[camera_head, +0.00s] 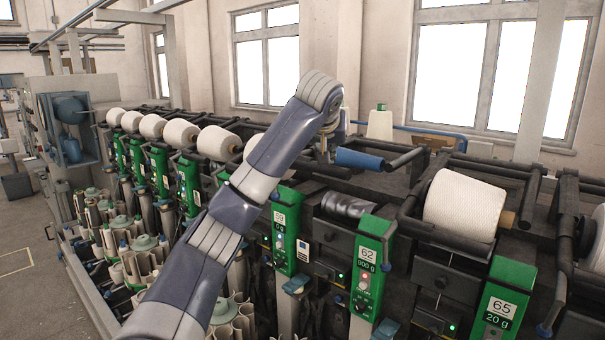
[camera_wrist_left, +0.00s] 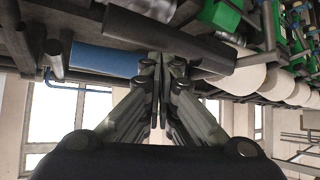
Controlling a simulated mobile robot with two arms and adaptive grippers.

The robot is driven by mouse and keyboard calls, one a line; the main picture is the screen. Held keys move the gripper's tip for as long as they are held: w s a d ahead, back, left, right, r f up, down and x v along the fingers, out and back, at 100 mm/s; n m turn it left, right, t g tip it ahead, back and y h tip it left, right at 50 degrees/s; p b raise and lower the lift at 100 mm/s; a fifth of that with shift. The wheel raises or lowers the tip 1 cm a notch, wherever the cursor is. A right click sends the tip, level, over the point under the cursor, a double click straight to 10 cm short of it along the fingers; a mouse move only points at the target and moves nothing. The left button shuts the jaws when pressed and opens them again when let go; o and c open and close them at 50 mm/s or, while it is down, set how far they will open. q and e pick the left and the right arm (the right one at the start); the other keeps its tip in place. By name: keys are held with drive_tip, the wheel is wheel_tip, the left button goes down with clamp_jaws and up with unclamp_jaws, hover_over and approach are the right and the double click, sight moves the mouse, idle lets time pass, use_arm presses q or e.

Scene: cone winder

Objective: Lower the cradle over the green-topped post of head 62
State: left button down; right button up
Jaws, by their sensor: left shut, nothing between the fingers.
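The green-topped post of head 62 (camera_head: 370,262) stands right of centre, with a white 62 label and a "900 g" plate. Behind it, a dark shiny drum (camera_head: 346,205) lies uncovered. The cradle (camera_head: 398,160) of this head appears raised at the back, with a blue cylinder (camera_head: 359,160) on it and no white cone. My left gripper (camera_head: 325,152) is at the cradle's left, partly hidden by my wrist. In the left wrist view its fingers (camera_wrist_left: 160,72) are shut and empty, close to a dark bar (camera_wrist_left: 170,36) and the blue cylinder (camera_wrist_left: 106,58). Contact cannot be told.
Head 65's green post (camera_head: 505,298) and a large white cone (camera_head: 464,205) in its dark cradle stand to the right. Head 59's post (camera_head: 285,235) is on the left, with several cones beyond. My left arm crosses above the row, hiding part of it.

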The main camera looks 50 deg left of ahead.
sight(328, 168)
use_arm(q)
drive_tip(key=shift+f+b, duration=0.8)
drive_tip(key=shift+f, duration=0.4)
drive_tip(key=shift+f+b, duration=1.1)
drive_tip(key=shift+f, duration=0.45)
drive_tip(key=shift+s+r+p, duration=0.1)
drive_tip(key=shift+r+p, duration=0.25)
drive_tip(key=shift+r, duration=0.2)
drive_tip(key=s+r+p, duration=0.3)
drive_tip(key=s+r, duration=0.1)
drive_tip(key=r, duration=0.2)
drive_tip(key=shift+d+r, duration=0.2)
drive_tip(key=shift+d, duration=0.05)
drive_tip(key=shift+w, duration=0.15)
